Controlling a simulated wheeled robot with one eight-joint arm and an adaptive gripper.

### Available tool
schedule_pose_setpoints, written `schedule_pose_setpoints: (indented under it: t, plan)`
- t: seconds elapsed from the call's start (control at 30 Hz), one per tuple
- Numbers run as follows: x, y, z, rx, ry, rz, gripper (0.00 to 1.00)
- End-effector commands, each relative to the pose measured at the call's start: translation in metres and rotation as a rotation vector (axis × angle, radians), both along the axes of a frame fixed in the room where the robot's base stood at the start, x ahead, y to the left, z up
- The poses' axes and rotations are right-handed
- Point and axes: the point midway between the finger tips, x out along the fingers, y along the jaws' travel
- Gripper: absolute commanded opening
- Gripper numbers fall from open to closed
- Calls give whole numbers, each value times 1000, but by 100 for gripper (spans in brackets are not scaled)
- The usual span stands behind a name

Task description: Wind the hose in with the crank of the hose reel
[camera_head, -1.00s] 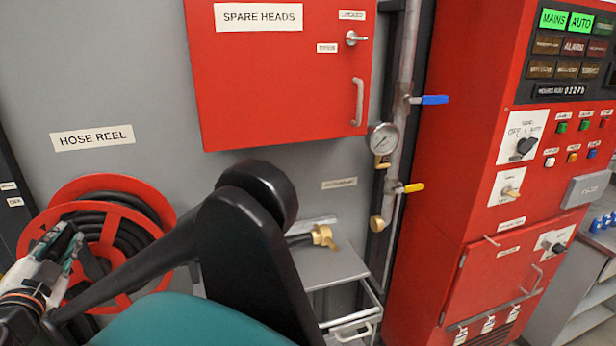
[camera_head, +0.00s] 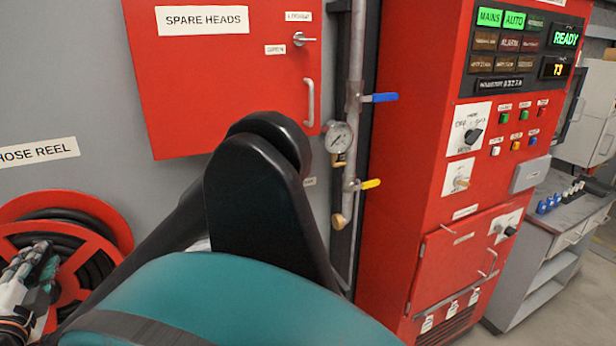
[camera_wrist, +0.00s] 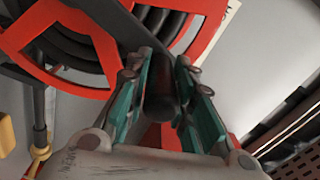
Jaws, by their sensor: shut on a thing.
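The red hose reel (camera_head: 92,246) with black hose (camera_head: 60,216) wound on it stands at the lower left of the head view. My gripper (camera_head: 42,262) is in front of the reel, at the left edge. In the wrist view, my gripper (camera_wrist: 162,108) has its green-padded fingers on both sides of the dark crank handle (camera_wrist: 160,88) and is shut on it. The red reel (camera_wrist: 101,48) and several turns of black hose (camera_wrist: 165,24) show just beyond the fingers.
My own arm covers the lower middle of the head view. A red cabinet (camera_head: 225,85) labelled SPARE HEADS hangs on the wall. A pipe with a gauge (camera_head: 338,137) and blue (camera_head: 380,97) and yellow (camera_head: 370,184) levers runs beside it. A red control cabinet (camera_head: 400,200) stands to the right.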

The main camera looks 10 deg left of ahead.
Motion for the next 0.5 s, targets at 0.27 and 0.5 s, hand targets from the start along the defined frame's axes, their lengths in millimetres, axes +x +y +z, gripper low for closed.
schedule_pose_setpoints:
  t: [0.27,0.5]
  plan:
    - [-4,3,-1,1,3,9,31]
    - [-3,2,0,0,0,6,43]
